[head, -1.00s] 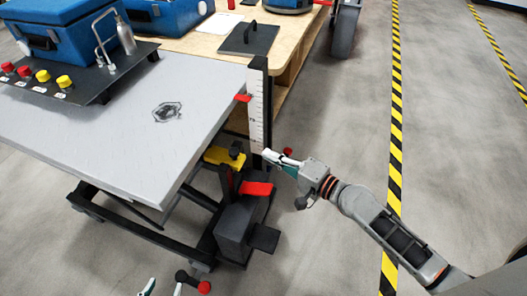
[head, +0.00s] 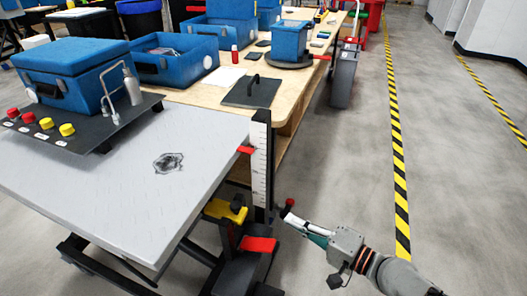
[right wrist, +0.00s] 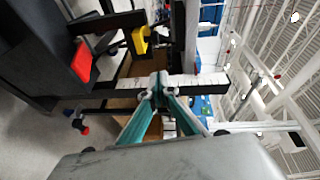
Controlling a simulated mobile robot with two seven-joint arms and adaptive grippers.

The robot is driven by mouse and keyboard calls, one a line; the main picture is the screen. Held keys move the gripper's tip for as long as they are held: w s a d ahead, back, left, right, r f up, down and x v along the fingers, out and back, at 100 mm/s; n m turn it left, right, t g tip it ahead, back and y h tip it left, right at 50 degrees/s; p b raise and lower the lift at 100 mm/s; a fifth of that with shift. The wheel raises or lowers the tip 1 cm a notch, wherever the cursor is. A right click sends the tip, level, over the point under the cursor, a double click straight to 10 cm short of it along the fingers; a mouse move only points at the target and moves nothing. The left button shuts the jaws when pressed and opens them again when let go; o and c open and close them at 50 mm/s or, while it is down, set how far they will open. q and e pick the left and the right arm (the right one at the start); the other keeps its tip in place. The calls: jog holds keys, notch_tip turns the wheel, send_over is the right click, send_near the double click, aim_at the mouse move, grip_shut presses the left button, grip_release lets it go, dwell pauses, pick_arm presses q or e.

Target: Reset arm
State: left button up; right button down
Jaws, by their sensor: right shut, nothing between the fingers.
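My right arm comes in from the lower right of the head view. Its gripper (head: 290,218) is shut and empty, just right of the lift table's pedal base. In the right wrist view its teal fingers (right wrist: 158,90) meet at the tips, with the white scale strip (right wrist: 190,84) behind them. The tips look apart from the scale post (head: 260,165). The grey lift table (head: 120,195) has a yellow pedal (head: 224,211) and a red pedal (head: 258,244) at its right side. My left gripper is out of view.
A blue case (head: 75,72) stands on a dark panel with red and yellow knobs on the lift table. A wooden workbench (head: 290,105) behind holds blue boxes and a black plate (head: 250,92). Open floor lies right, with yellow-black tape (head: 395,140).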

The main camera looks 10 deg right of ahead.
pick_arm(q)
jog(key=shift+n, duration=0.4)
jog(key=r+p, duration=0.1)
jog(key=p, duration=0.2)
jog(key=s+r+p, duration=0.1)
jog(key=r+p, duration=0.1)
jog(key=p, duration=0.2)
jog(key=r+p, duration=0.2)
jog(key=p, duration=0.2)
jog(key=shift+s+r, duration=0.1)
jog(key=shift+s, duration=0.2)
pick_arm(e)
jog(key=s+d+f+n+g+h, duration=0.1)
jog(key=s+f+n+h, duration=0.3)
jog(key=s+n, duration=0.3)
jog(key=s+f+n+g+h, duration=0.1)
jog(key=s+f+n+h, duration=0.2)
jog(key=s, duration=1.1)
notch_tip(320, 180, down, 2)
jog(key=n, duration=0.3)
jog(key=shift+d+n+g+h, duration=0.3)
jog(key=shift+d+n+h, duration=0.05)
jog(key=shift+n+h, duration=0.05)
